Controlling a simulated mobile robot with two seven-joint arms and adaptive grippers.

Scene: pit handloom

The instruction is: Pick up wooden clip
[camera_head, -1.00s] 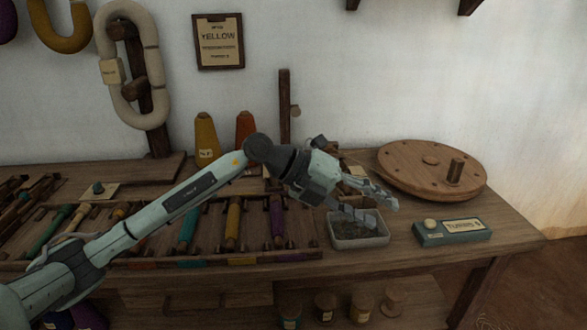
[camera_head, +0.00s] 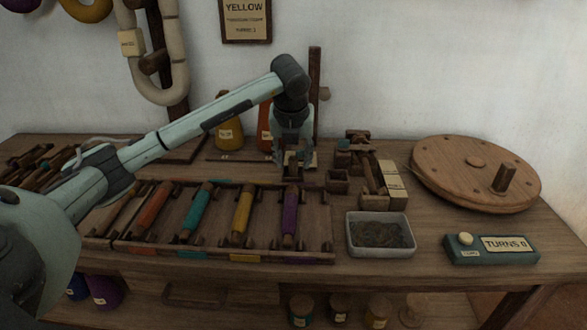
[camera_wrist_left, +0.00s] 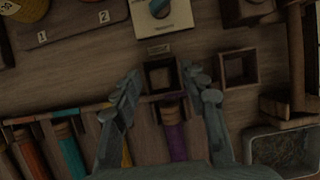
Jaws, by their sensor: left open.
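My left gripper (camera_head: 291,157) points down over the back of the bench, behind the bobbin rack (camera_head: 222,257). In the left wrist view its fingers (camera_wrist_left: 166,92) are spread and empty. A small dark square wooden piece (camera_wrist_left: 162,75) with a hollow middle lies between and just beyond the fingertips, apart from them. A similar square piece (camera_wrist_left: 237,68) lies to its right; it also shows in the head view (camera_head: 338,181). I cannot tell which piece, if any, is the wooden clip. My right gripper is not in view.
Coloured bobbins, including a purple one (camera_head: 290,214), lie in the rack. A grey tray (camera_head: 381,252), a turns counter box (camera_head: 490,250), a wooden device (camera_head: 370,185) and a round wooden wheel (camera_head: 475,175) stand at right. A post (camera_head: 315,90) rises behind the gripper.

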